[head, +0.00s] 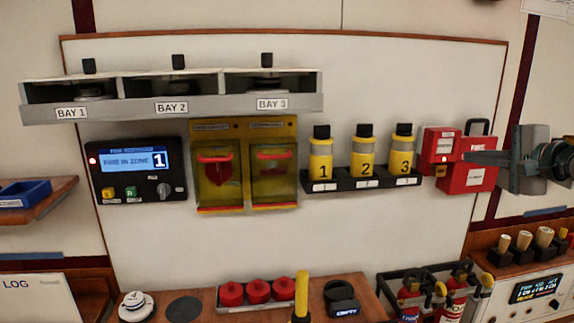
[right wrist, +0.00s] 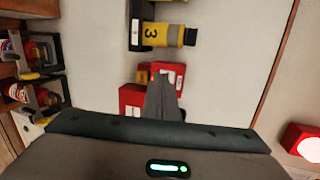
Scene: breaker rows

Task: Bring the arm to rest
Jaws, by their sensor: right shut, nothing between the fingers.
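My right gripper (head: 470,157) comes in from the right edge in the head view. Its fingers are shut with nothing between them, and they point left in front of the red boxes (head: 467,180) on the white wall panel. In the right wrist view the shut fingers (right wrist: 162,90) stand in front of the same red boxes (right wrist: 132,97). I cannot tell from these views whether the fingertips touch a box. My left gripper is not in view.
Yellow cylinders numbered 1 to 3 (head: 366,155) stand in a black rack left of the gripper. A shelf with three bays (head: 220,107), a control panel (head: 137,170) and two yellow covered units (head: 245,165) hang further left. Red extinguishers (head: 450,300) and wooden-handled items (head: 524,241) sit below.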

